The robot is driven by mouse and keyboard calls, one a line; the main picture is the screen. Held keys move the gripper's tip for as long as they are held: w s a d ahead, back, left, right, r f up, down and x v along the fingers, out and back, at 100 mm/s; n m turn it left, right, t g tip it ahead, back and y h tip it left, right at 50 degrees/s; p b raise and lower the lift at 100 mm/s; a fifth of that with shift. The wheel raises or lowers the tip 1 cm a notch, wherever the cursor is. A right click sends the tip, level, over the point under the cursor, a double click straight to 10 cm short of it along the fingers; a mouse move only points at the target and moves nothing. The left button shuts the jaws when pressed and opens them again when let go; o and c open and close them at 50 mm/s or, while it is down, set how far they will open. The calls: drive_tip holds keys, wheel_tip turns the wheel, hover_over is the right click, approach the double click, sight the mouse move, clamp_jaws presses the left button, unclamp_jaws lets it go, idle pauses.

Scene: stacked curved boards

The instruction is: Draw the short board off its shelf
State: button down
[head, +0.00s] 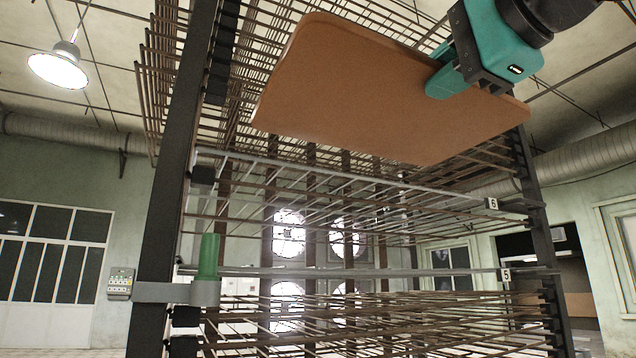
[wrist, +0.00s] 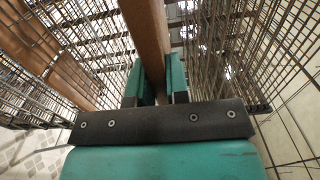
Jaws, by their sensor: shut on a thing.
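The short board (head: 375,95) is a flat, reddish-brown board with rounded corners, seen from below in the head view, above the shelf marked 6. My teal gripper (head: 441,86) is shut on its near edge, toward the right. In the wrist view the board (wrist: 146,38) runs away edge-on between the two teal fingers (wrist: 157,85). The shelf rack (head: 350,180) has levels of thin rods. The board's front edge reaches out past the rods. I cannot tell whether its far part still rests on a shelf.
A dark upright post (head: 172,180) stands at the left and another (head: 543,230) at the right. A green peg (head: 208,257) sits on a grey bracket at the left post. Tags 6 (head: 492,203) and 5 (head: 506,274) mark lower shelves, which look empty.

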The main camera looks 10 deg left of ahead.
drive_tip(key=shift+b+v, duration=1.2)
drive_tip(key=shift+v, duration=0.6)
